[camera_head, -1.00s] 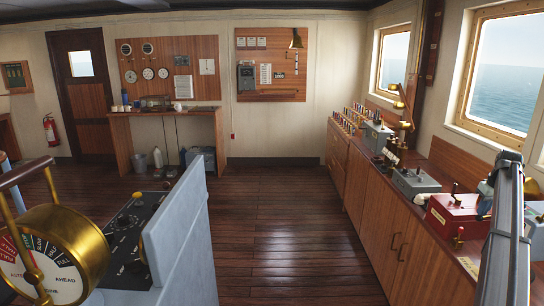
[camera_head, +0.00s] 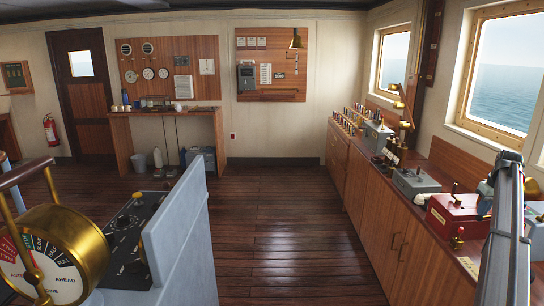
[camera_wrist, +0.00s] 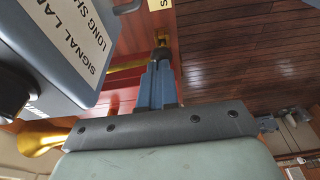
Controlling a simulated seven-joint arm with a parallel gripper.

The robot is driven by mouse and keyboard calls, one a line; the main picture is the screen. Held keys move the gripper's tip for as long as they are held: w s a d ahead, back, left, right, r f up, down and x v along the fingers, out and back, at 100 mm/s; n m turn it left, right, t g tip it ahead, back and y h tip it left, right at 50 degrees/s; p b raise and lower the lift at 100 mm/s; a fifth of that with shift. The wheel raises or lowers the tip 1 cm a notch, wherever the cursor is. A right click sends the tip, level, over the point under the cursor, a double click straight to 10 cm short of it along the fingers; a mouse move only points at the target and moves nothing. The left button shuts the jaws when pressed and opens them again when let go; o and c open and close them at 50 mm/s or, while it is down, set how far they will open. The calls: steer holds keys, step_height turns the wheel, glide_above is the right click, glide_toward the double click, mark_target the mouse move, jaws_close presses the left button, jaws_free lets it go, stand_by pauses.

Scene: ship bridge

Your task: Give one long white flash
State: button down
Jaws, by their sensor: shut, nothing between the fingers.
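The grey-blue signal lamp box (camera_wrist: 60,45) fills the upper left of the wrist view. Its white label reads "SIGNAL LA…" and "LONG SH…", cut off by the frame. A black knob (camera_wrist: 12,92) sits on it at the left edge. My gripper (camera_wrist: 160,66) is shut and empty, to the right of the box in that view, with its fingers pointing up the picture. A small brass fitting (camera_wrist: 162,40) shows just beyond the fingertips; I cannot tell whether they touch.
A red box (camera_head: 452,216) with a small lever stands on the right-hand counter, with a grey box (camera_head: 415,182) behind it. A brass horn-shaped part (camera_wrist: 42,138) shows low left in the wrist view. A brass telegraph (camera_head: 55,255) stands at left. The wooden floor (camera_head: 275,225) between is clear.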

stand_by(0.3)
steer(key=shift+r, duration=1.7)
step_height(320, 180, up, 7)
stand_by(0.4)
